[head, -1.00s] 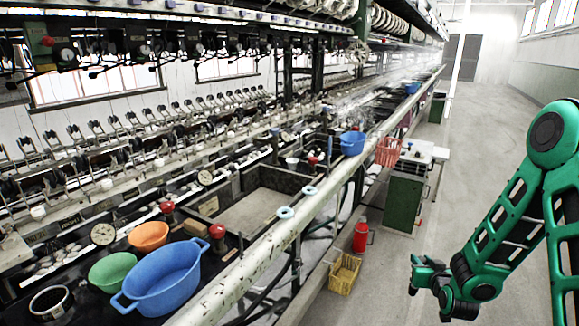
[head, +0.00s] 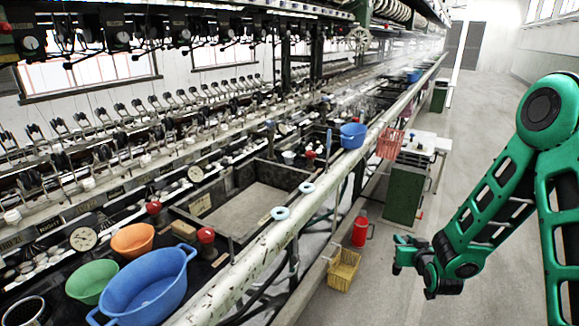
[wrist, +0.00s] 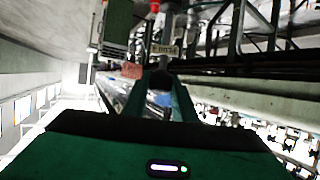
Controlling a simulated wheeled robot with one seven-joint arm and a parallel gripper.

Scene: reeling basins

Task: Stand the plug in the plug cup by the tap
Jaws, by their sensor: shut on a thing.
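My gripper (head: 400,256) is out over the walkway, right of the basin bench and clear of it. In the wrist view, its green fingers are shut on a small dark thing (wrist: 161,82), likely the plug, with its shape mostly hidden. Two red-topped taps or valves (head: 206,236) stand along the near bench, by the blue basin and the stone trough. I cannot pick out the plug cup for certain. A dark-rimmed round pot (head: 22,311) is cut off at the lower left.
A blue basin (head: 150,287), an orange bowl (head: 132,240) and a green bowl (head: 91,280) sit on the bench. A long pale pipe (head: 255,262) edges it. A yellow basket (head: 343,270) and red can (head: 360,232) stand below. The walkway is open.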

